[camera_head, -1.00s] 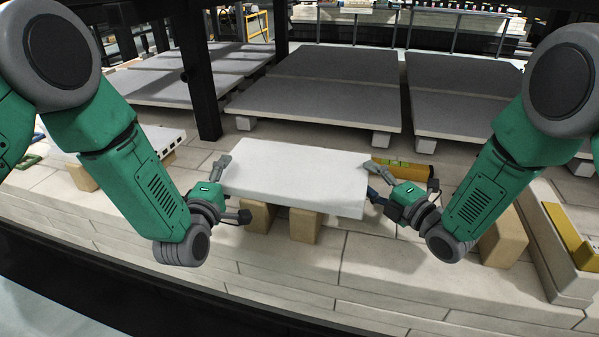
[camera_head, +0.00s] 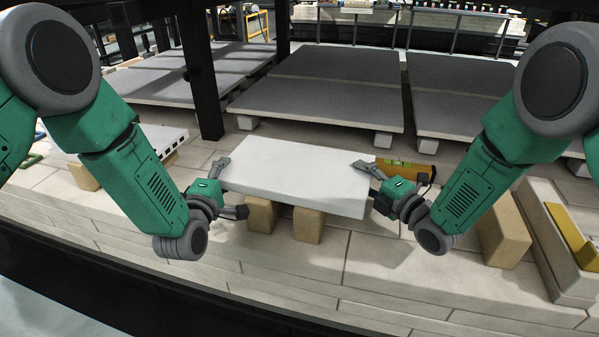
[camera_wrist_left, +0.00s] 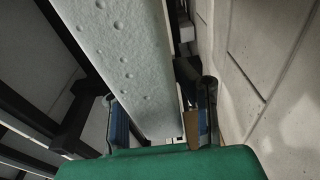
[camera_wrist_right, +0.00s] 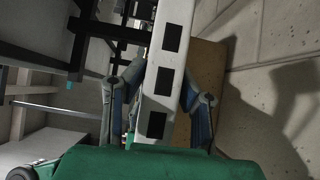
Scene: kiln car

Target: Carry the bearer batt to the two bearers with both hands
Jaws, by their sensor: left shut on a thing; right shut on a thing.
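The bearer batt, a white slab (camera_head: 300,172), is level or nearly so between my two grippers in the head view. My left gripper (camera_head: 228,188) is shut on its left end and my right gripper (camera_head: 368,182) on its right end. Two tan bearers (camera_head: 261,215) (camera_head: 308,226) stand below the batt, partly hidden by it; I cannot tell whether it touches them. The left wrist view shows the batt's pitted face (camera_wrist_left: 125,60) between the fingers. The right wrist view shows its edge with dark square slots (camera_wrist_right: 165,80) between the fingers.
Large grey-topped slabs (camera_head: 320,95) on low blocks lie behind. A yellow level (camera_head: 405,170) lies right of the batt. Another tan block (camera_head: 503,238) and a pale ledge with a yellow piece (camera_head: 572,235) stand at the right. A black post (camera_head: 200,85) rises behind left. The front stone surface (camera_head: 390,265) is clear.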

